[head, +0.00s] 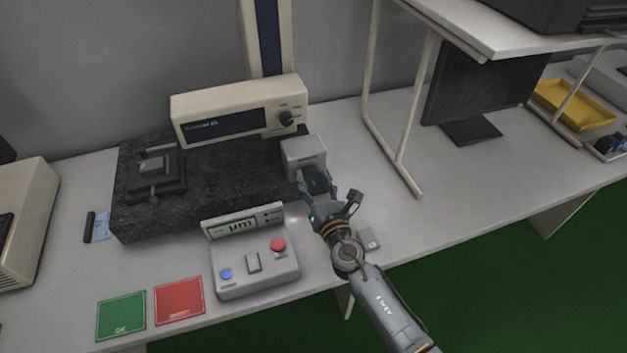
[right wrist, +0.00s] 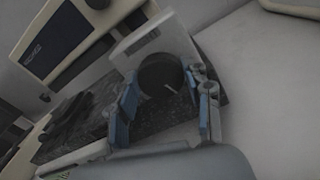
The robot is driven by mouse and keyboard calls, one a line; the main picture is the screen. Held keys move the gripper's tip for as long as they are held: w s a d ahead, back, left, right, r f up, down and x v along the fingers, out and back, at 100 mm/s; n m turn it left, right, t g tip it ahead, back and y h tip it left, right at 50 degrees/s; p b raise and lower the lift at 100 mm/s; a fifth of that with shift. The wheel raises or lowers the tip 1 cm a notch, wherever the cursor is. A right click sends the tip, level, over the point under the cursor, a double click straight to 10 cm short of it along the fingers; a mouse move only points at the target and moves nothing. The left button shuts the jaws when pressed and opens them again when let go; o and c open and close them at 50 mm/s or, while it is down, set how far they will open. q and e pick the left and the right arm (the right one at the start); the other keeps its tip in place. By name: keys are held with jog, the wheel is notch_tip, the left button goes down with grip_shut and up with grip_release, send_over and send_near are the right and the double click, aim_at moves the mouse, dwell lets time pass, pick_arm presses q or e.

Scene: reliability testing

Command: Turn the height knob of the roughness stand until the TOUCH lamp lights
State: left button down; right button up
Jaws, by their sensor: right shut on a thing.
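The roughness stand has a dark granite base (head: 222,165), a cream column (head: 268,35) and a cream head unit (head: 190,104) with a small black dial (head: 286,118). A grey block (head: 303,152) at the base's right end carries the black height knob (head: 316,180). My right gripper (head: 318,190) is shut on this knob; in the right wrist view its blue-padded fingers (right wrist: 165,98) sit on both sides of the round knob (right wrist: 160,76). A control box (head: 256,276) shows "µm" on its display (head: 240,227). I cannot make out a lit TOUCH lamp. My left gripper is out of view.
A green card (head: 121,316) and a red card (head: 179,299) lie at the front left. A small grey box (head: 369,239) lies beside my right arm. A shelf frame (head: 400,150), monitor (head: 480,90) and yellow tray (head: 572,106) stand to the right.

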jog(key=m+b, duration=0.1)
jog(key=m, duration=0.4)
jog(key=shift+d+f+b, duration=0.1)
jog(key=shift+f+b, duration=0.05)
jog(key=shift+b, duration=0.25)
jog(key=m+b, duration=0.1)
jog(key=m, duration=0.8)
jog(key=shift+f+b, duration=0.1)
jog(key=shift+b, duration=0.25)
jog(key=m, duration=0.4)
jog(key=shift+m, duration=0.4)
jog(key=shift+f, duration=0.1)
jog(key=o, duration=1.2)
jog(key=shift+c, duration=0.2)
